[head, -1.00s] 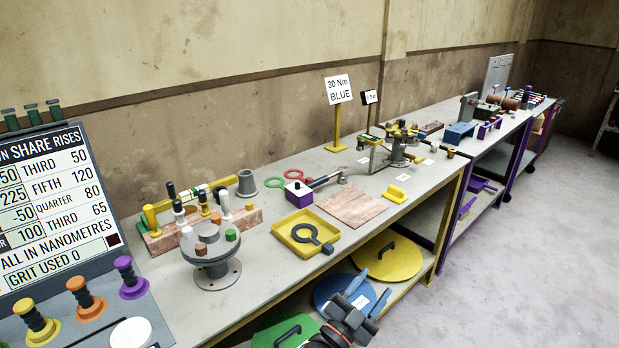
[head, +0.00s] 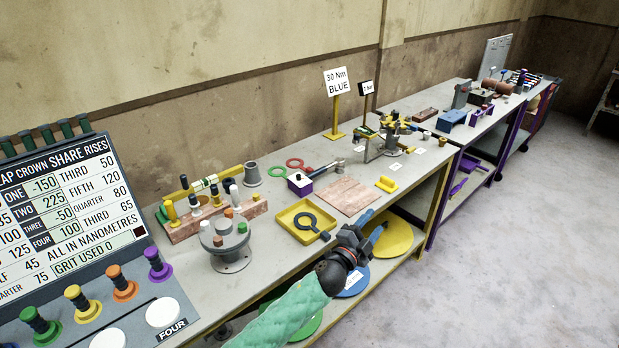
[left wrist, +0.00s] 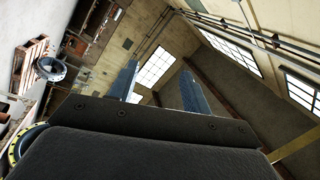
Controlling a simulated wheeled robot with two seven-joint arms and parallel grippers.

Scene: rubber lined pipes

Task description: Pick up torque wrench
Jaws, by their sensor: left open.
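A tool that looks like the torque wrench (head: 325,169), with a dark shaft and grey head, lies on the grey bench behind the purple-and-white box (head: 300,184). It is small in the head view, so I cannot be sure of it. My left gripper (head: 372,228) is at the bench's front edge, right of the yellow tray (head: 284,213), apart from the tool. In the left wrist view its two blue fingers (left wrist: 158,88) are spread with nothing between them. My right gripper is not in view.
A round stand (head: 228,250) with small pegs is at the left, near a peg block (head: 200,222). A yellow-topped fixture (head: 392,130) and signs (head: 338,82) stand behind. Coloured discs (head: 392,238) lie on the lower shelf.

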